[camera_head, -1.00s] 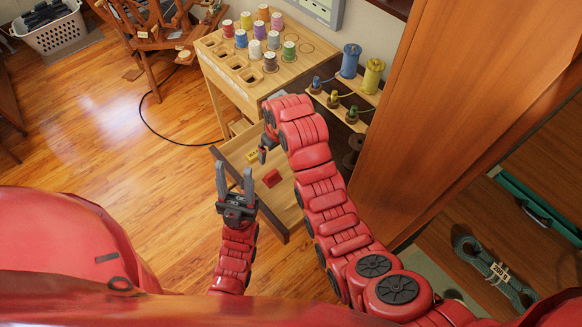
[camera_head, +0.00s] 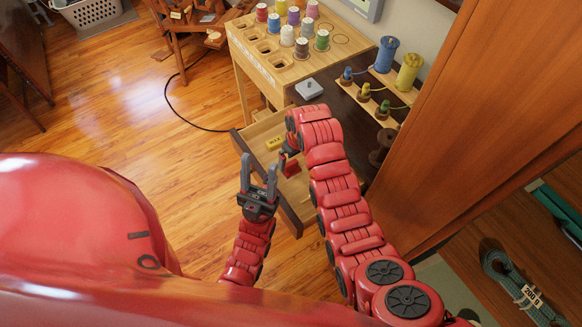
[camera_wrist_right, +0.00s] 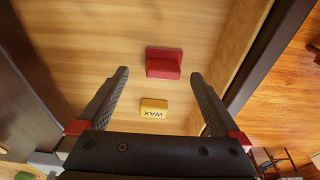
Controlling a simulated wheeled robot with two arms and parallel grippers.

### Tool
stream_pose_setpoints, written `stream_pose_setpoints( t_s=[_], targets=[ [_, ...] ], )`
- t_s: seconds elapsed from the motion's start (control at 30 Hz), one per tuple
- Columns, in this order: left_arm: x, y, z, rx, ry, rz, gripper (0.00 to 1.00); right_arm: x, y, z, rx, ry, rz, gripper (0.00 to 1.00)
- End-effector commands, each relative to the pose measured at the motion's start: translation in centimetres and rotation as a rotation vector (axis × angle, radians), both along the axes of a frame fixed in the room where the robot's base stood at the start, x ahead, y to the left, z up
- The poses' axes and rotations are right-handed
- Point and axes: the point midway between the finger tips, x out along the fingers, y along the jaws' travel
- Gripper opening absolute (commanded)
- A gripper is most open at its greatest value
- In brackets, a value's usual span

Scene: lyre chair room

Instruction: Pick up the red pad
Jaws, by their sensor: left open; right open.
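The red pad (camera_head: 291,169) lies in the open wooden drawer (camera_head: 294,205), partly hidden by my right gripper in the head view. The right wrist view shows the pad (camera_wrist_right: 163,62) as a red block with a raised middle part. My right gripper (camera_wrist_right: 160,75) is open and empty, its fingers pointing down into the drawer, the pad showing between and beyond their tips. In the head view my right gripper (camera_head: 288,150) is partly covered by its arm. My left gripper (camera_head: 258,170) is open and empty, outside the drawer front, on its left.
A yellow wax block (camera_wrist_right: 153,107) lies near the pad in the drawer. Drawer walls stand close on both sides. A tall wooden panel (camera_head: 480,110) stands at right; open floor lies left.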

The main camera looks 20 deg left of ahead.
Motion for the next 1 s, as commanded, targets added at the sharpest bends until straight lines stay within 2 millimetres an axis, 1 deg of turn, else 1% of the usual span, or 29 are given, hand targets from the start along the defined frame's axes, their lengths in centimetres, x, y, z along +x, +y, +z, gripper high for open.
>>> stream_pose_setpoints(
  t_s=[0.17, 0.37, 0.5, 0.7, 0.93, 0.97, 1.0],
  targets=[
    [0.0, 0.0, 0.5, 0.000, 0.000, 0.000, 0.50, 0.0, 0.4, -1.0, -0.003, 0.003, 0.001, 1.00],
    [0.0, 0.0, 1.1, 0.000, 0.000, 0.000, 0.50, 0.1, 1.1, -3.0, -0.004, 0.005, 0.000, 1.00],
    [0.0, 0.0, 1.1, 0.000, 0.000, 0.000, 0.50, 0.3, 1.3, -4.3, -0.003, 0.003, 0.001, 1.00],
    [0.0, 0.0, 1.1, 0.000, 0.000, 0.000, 0.50, 0.3, 1.4, -5.1, -0.001, 0.000, 0.001, 1.00],
    [0.0, 0.0, 1.1, 0.000, 0.000, 0.000, 0.50, 0.4, 1.4, -5.1, -0.001, 0.001, 0.000, 1.00],
    [0.0, 0.0, 1.1, 0.000, 0.000, 0.000, 0.50, 0.4, 1.4, -5.1, -0.001, 0.001, 0.000, 0.96],
    [0.0, 0.0, 1.1, 0.000, 0.000, 0.000, 0.50, 0.4, 1.4, -5.1, 0.000, 0.000, 0.000, 0.89]
  ],
)
